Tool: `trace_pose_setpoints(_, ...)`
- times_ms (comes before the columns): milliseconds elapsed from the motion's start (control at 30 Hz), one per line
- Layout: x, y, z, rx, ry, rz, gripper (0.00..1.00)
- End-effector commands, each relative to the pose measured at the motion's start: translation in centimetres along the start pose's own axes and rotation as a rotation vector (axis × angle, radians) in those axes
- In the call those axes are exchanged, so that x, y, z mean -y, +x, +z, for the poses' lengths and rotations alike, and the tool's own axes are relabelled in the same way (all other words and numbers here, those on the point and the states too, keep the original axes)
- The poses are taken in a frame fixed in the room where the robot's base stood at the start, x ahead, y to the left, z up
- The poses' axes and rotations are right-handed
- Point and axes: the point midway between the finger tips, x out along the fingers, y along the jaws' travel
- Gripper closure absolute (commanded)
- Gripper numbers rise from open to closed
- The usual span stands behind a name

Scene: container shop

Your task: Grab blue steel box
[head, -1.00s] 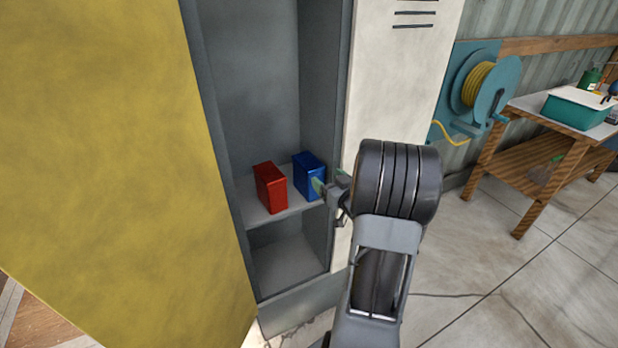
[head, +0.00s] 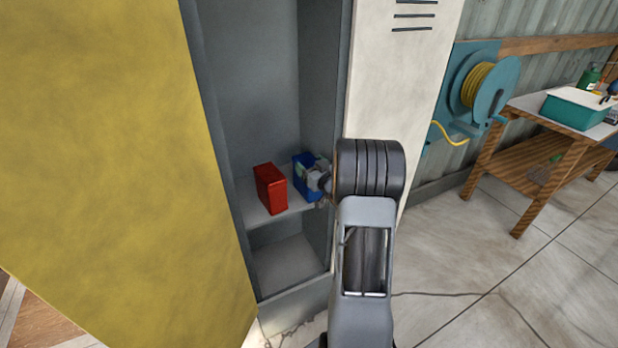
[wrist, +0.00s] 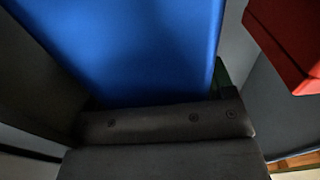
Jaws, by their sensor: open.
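The blue steel box (head: 302,162) stands on a shelf inside the open locker, close to the locker's right wall. My gripper (head: 312,174) is open at the box's front and hides part of it. In the wrist view the blue box (wrist: 140,45) fills the upper middle, just beyond the dark gripper body. A bit of green finger shows at the box's right edge there. I cannot tell whether the fingers touch the box.
A red box (head: 270,188) stands left of the blue one, with a small gap; it also shows in the wrist view (wrist: 290,40). The yellow door (head: 110,150) hangs open at left. A hose reel (head: 480,85) and workbench (head: 545,160) stand at right.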

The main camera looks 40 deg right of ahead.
Motion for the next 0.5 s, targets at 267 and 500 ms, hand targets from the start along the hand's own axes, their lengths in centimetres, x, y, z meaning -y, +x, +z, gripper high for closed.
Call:
trace_pose_setpoints(267, 0.0, -0.01, 0.02, 0.0, 0.0, 0.0, 0.34)
trace_pose_setpoints(500, 0.0, -0.03, 0.02, 0.0, 0.0, 0.0, 0.57)
